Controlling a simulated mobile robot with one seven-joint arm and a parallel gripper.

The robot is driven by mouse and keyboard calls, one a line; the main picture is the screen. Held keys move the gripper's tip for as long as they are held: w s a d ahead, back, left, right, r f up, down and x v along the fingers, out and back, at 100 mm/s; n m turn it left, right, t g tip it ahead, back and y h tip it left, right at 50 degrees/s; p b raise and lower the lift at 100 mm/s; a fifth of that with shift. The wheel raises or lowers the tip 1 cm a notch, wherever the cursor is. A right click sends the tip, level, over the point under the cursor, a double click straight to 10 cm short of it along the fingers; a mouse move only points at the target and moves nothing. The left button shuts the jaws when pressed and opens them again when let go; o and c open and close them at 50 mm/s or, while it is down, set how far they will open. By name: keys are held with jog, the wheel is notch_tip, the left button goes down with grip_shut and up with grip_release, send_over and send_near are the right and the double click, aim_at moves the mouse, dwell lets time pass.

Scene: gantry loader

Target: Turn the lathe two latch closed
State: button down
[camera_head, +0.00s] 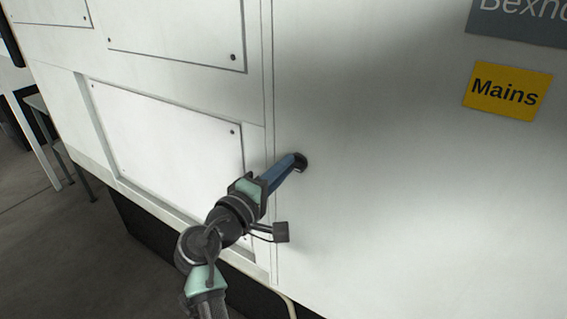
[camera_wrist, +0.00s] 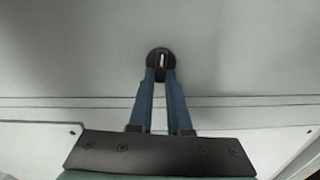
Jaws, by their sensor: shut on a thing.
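The latch (camera_head: 302,160) is a small dark round fitting on the white cabinet front, just right of a vertical panel seam. In the wrist view the latch (camera_wrist: 161,58) shows as a black disc with a pale upright bar at its middle. My gripper (camera_head: 296,162) reaches it from the lower left with its blue fingers. In the wrist view my gripper (camera_wrist: 161,72) has its fingertips closed in on the bar, one on each side. The fingertips hide part of the latch.
The white cabinet front (camera_head: 420,220) fills most of the view. A yellow "Mains" label (camera_head: 507,92) and a grey sign (camera_head: 525,18) are at the upper right. Screwed panels (camera_head: 165,130) lie to the left. Grey floor (camera_head: 60,245) is open at the lower left.

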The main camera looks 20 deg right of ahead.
jog(key=shift+n, duration=0.6)
jog(key=c, duration=0.9)
grip_release()
jog(key=shift+o, duration=0.2)
jog(key=b+v, duration=0.3)
jog(key=v, duration=1)
